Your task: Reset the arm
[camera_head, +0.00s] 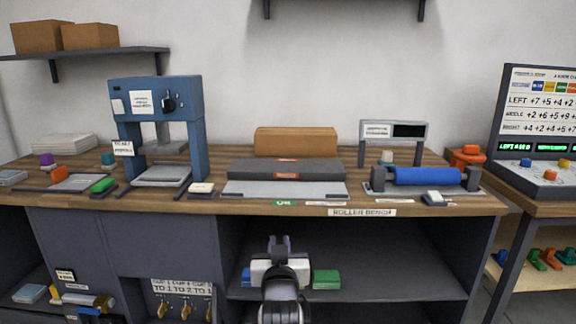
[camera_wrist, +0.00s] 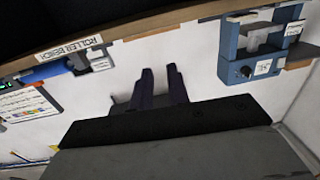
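My arm rises from the bottom middle of the head view, in front of the workbench. My gripper (camera_head: 279,241) is at its end, with dark purple fingers pointing up and away, below the bench top's front edge and before the open shelf bay. In the wrist view my gripper (camera_wrist: 160,72) shows two fingers standing apart, with only pale wall seen between them. It holds nothing that I can see. The wrist picture is upside down.
The bench top (camera_head: 235,205) bears a blue press (camera_head: 158,100), grey slabs, a brown box (camera_head: 296,141) and a blue roller (camera_head: 428,176). On the lower shelf (camera_head: 400,287), a green block (camera_head: 326,279) sits beside my gripper. The shelf's right part is clear.

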